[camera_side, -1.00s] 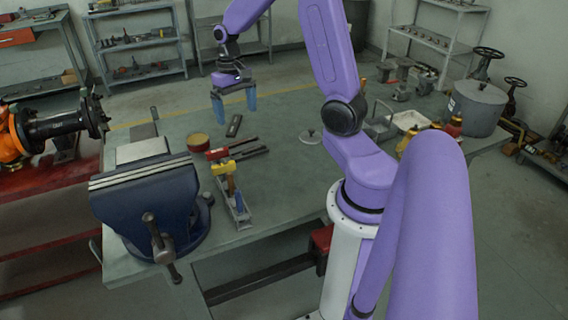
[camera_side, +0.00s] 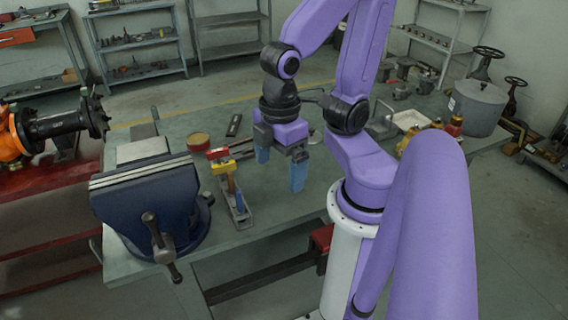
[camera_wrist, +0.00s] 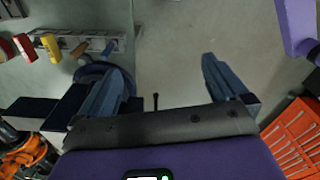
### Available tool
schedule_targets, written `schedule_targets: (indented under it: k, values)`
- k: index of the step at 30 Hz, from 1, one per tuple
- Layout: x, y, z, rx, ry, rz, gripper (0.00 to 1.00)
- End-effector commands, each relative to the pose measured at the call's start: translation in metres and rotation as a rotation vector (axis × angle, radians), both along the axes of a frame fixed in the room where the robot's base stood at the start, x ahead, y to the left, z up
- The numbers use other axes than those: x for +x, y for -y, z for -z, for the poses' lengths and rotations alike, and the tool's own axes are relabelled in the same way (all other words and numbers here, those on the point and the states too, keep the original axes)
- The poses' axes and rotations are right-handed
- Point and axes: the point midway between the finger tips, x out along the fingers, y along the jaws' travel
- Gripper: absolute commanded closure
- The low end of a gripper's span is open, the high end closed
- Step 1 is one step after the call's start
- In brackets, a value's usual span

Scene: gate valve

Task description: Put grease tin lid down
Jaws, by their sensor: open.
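A small round tin (camera_side: 198,141) with a reddish-brown side and tan top stands on the workbench beyond the vise in the side view. Whether that top is a separate lid cannot be told. My gripper (camera_side: 281,169) is open, fingers pointing down, over the front middle of the bench, to the right of the tools. In the wrist view my gripper (camera_wrist: 163,68) has only a bare grey surface between its fingers. No lid is in it.
A blue vise (camera_side: 145,205) stands at the bench's front left. Red and yellow-headed hammers (camera_side: 222,167) and a grey tool holder (camera_side: 240,212) lie left of my gripper. A white tray (camera_side: 411,120) and large grey pot (camera_side: 474,108) are at the right.

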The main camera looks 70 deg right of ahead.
Motion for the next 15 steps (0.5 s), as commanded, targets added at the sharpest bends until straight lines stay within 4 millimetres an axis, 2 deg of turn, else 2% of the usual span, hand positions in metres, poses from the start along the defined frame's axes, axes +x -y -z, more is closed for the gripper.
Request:
schedule_targets:
  k: [1,5,15]
  values:
    - [-0.0052,0.0000,0.0001,0.001,0.002,-0.030,0.03]
    - [-0.0104,0.0003,0.0003,0.003,0.003,-0.060,0.46]
    - [-0.0100,0.0001,0.0003,0.002,0.002,-0.058,0.46]
